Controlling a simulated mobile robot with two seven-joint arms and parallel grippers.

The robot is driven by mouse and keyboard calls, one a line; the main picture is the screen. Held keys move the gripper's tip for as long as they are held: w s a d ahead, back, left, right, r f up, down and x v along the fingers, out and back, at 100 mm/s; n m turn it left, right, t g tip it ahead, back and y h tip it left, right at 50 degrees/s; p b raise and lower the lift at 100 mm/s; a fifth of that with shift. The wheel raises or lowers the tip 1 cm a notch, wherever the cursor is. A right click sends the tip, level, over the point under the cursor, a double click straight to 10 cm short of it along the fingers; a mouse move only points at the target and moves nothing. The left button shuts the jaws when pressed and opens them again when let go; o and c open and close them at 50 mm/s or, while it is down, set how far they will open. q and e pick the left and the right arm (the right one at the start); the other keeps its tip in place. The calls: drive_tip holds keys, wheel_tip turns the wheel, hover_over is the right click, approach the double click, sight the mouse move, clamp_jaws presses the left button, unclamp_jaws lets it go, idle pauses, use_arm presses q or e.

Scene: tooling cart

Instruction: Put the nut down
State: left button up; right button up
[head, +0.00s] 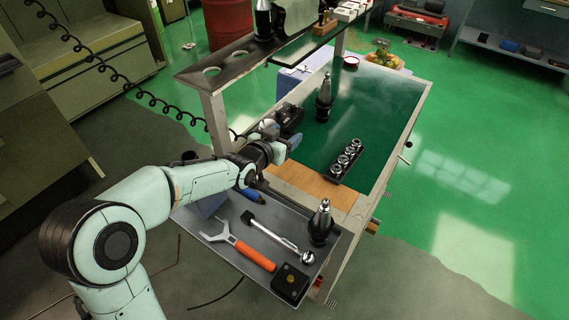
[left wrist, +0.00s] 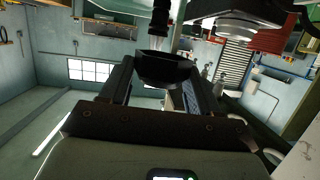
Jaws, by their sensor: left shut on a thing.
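My left gripper (head: 290,140) is over the left side of the green-topped cart (head: 385,100), near a black block. In the left wrist view, my left gripper (left wrist: 165,85) is shut on a dark, round, cup-like nut (left wrist: 165,70) between its fingers. In the head view I cannot make out the nut at the fingertips. I cannot tell how high it is above the cart top. My right gripper is in neither view.
A black rack (head: 346,160) with several metal pieces stands on the cart. A black tool holder (head: 324,100) stands behind it. The front grey tray (head: 225,250) carries a wrench (head: 240,246), another tool holder (head: 321,222) and a black box (head: 290,284). An overhead shelf (head: 215,70) is at the back left.

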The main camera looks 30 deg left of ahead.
sight(284, 169)
use_arm(q)
wheel_tip(284, 169, down, 9)
drive_tip(key=shift+f, duration=0.15)
idle(0.4)
drive_tip(key=shift+f+b, duration=0.6)
drive_tip(key=shift+b, duration=0.5)
drive_tip(key=o, duration=1.1)
drive_tip(key=shift+r, duration=0.1)
